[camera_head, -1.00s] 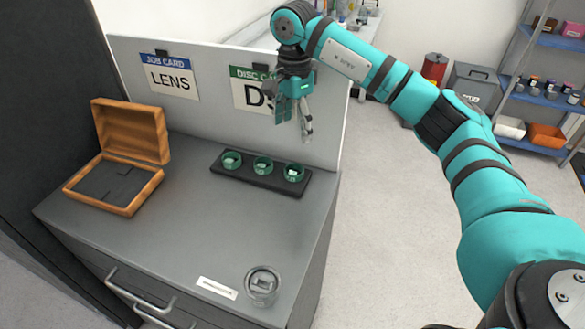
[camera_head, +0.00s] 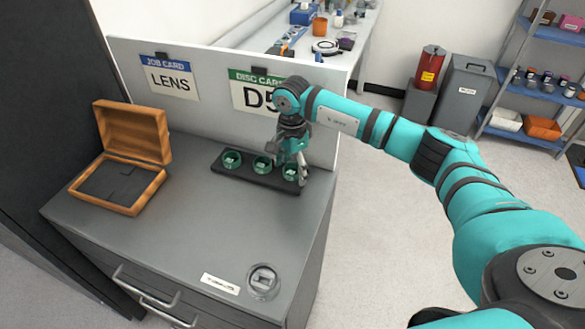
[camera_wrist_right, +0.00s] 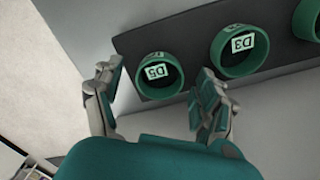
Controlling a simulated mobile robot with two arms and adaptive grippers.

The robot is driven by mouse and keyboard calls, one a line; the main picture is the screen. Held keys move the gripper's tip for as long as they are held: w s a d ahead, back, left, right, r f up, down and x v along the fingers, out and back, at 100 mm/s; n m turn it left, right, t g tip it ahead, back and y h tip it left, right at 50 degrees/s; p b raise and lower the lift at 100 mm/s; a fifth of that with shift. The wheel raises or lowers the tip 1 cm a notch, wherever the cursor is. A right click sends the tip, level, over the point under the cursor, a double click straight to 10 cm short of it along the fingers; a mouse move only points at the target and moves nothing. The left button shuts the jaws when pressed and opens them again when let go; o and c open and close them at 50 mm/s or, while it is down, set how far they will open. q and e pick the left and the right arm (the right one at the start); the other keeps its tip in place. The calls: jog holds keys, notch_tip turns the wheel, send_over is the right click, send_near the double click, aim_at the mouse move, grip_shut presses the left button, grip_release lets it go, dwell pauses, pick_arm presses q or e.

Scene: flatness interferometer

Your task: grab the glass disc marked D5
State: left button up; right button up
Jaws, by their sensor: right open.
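The glass disc marked D5 (camera_wrist_right: 158,76) is a green ring with a white label in the right wrist view, at the end of a dark rack (camera_head: 225,173). In the head view D5 (camera_head: 290,171) is the rightmost disc, partly behind my gripper. My right gripper (camera_head: 292,172) is open over that end of the rack. In the right wrist view its fingers (camera_wrist_right: 155,105) are spread with D5 between and just beyond them, and nothing is held. A disc marked D3 (camera_wrist_right: 236,50) sits beside D5. My left gripper is not in view.
A third disc (camera_head: 232,160) sits at the rack's left end. A panel with a LENS card (camera_head: 170,82) and a D5 card (camera_head: 255,95) stands behind the rack. An open wooden case (camera_head: 128,165) is at left. A round fixture (camera_head: 263,281) is near the front edge. The middle of the top is clear.

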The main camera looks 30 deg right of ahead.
jog(key=c, duration=1.2)
jog(key=shift+c, duration=0.2)
